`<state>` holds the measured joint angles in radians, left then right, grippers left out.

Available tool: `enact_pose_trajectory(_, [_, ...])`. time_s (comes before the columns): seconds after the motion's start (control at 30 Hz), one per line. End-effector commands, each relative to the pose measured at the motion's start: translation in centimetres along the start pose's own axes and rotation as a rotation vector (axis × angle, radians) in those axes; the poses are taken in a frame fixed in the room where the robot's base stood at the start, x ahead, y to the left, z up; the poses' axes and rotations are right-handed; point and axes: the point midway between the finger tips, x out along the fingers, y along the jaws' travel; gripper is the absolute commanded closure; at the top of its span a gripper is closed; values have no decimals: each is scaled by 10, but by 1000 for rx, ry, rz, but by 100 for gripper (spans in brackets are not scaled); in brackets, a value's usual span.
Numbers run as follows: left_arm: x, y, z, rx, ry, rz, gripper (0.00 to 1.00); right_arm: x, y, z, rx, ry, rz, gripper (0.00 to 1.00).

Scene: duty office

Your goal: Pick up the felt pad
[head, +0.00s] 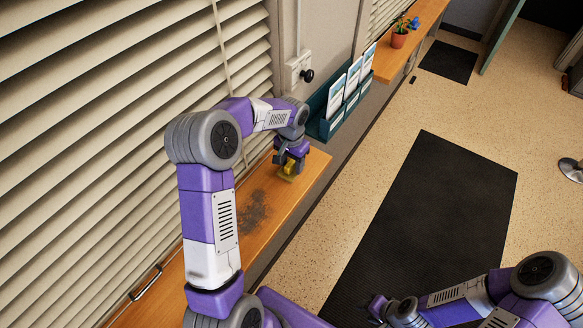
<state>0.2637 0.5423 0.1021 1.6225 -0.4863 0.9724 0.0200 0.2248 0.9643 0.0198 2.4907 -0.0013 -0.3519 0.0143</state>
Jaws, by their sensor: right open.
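A small yellow block-like thing (287,175), probably the felt pad, is at the far end of the wooden ledge (306,181). My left gripper (289,168) points down right at it, with its fingers close about its upper part. The fingers hide part of it. I cannot tell whether they press on it, or whether it rests on the ledge or is just above it. My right gripper (377,308) is open and empty at the bottom, low over the dark floor mat, well away from the ledge.
A dark smudge (254,211) marks the ledge nearer to me. Slatted blinds (90,110) run along the left. A teal rack (326,125) with leaflets hangs just beyond the ledge's end. A potted plant (399,39) stands on a farther ledge. The black mat (440,200) is clear.

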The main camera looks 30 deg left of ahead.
Motion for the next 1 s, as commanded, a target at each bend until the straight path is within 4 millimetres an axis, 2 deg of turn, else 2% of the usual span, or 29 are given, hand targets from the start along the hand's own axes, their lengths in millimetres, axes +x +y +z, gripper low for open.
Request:
enact_pose_trajectory(0.03, [0,0,0,0,0,0,56,0,0,0,0,0,0,58])
enact_pose_trajectory(0.3, [0,0,0,0,0,0,97,0,0,0,0,0,0,58])
enact_pose_trajectory(0.33, [0,0,0,0,0,0,100,0,0,0,0,0,0,58])
enact_pose_trajectory(0.57, [-2,0,0,0,1,0,100,0,0,0,0,0,0,58])
enact_pose_trajectory(0.67, [-10,0,-1,-1,2,-1,100,0,0,0,0,0,0,58])
enact_pose_trajectory(1.0, [-75,0,-1,0,5,-2,100,-4,-1,0,0,0,0,58])
